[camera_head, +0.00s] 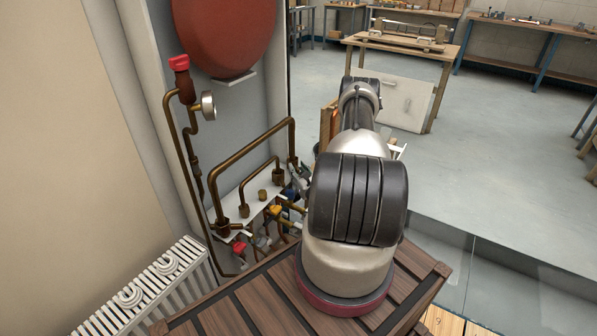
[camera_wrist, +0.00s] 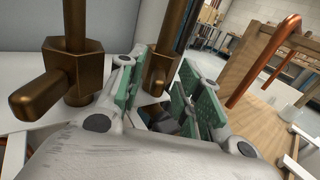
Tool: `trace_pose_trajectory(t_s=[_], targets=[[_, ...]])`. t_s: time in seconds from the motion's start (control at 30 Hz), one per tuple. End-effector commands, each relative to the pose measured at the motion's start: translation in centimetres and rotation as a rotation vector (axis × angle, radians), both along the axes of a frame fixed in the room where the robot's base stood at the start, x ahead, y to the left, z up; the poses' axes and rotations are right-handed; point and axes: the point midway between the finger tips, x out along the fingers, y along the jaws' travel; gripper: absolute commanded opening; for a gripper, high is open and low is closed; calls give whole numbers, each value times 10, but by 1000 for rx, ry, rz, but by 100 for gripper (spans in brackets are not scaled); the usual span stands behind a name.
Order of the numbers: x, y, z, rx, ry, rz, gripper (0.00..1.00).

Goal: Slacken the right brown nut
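In the wrist view a brown hex nut (camera_wrist: 160,73) sits on an upright brown pipe right of centre. My gripper (camera_wrist: 162,82) has its two green-padded fingers apart, one on each side of this nut. I see no clear contact, and the nut's lower part is partly hidden. A larger brown hex nut (camera_wrist: 76,70) with a side stub stands to the left, outside the fingers. In the head view my arm hides the gripper. Brown pipe fittings (camera_head: 278,175) show on the white bracket (camera_head: 260,211) to its left; I cannot tell which is the nut between my fingers.
A red tank (camera_head: 225,35), a gauge (camera_head: 208,105) and a white radiator (camera_head: 150,290) are nearby. In the wrist view a copper pipe (camera_wrist: 262,60) and wooden panel (camera_wrist: 240,70) stand at the right.

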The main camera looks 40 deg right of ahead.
Motion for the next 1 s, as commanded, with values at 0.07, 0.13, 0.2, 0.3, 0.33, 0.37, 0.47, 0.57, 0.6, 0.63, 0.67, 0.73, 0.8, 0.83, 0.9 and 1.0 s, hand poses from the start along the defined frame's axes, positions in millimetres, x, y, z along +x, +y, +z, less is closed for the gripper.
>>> trace_pose_trajectory(t_s=[0.07,0.13,0.2,0.3,0.33,0.37,0.47,0.57,0.6,0.63,0.67,0.73,0.8,0.83,0.9,1.0], targets=[[0,0,0,0,0,0,35],[0,0,0,0,0,0,35],[0,0,0,0,0,0,22],[0,0,0,0,0,0,4],[0,0,0,0,0,0,0],[0,0,0,0,0,0,0],[0,0,0,0,1,0,0],[-1,0,0,0,0,4,0],[-1,-1,0,0,1,8,0],[-1,-1,0,0,1,12,0],[-1,-2,0,0,1,18,0],[-1,-4,0,0,0,37,0],[-2,-6,0,-1,0,66,0],[-2,-7,0,-1,0,80,0],[-3,-10,0,-2,1,122,0],[-3,-15,0,-3,0,197,0]])
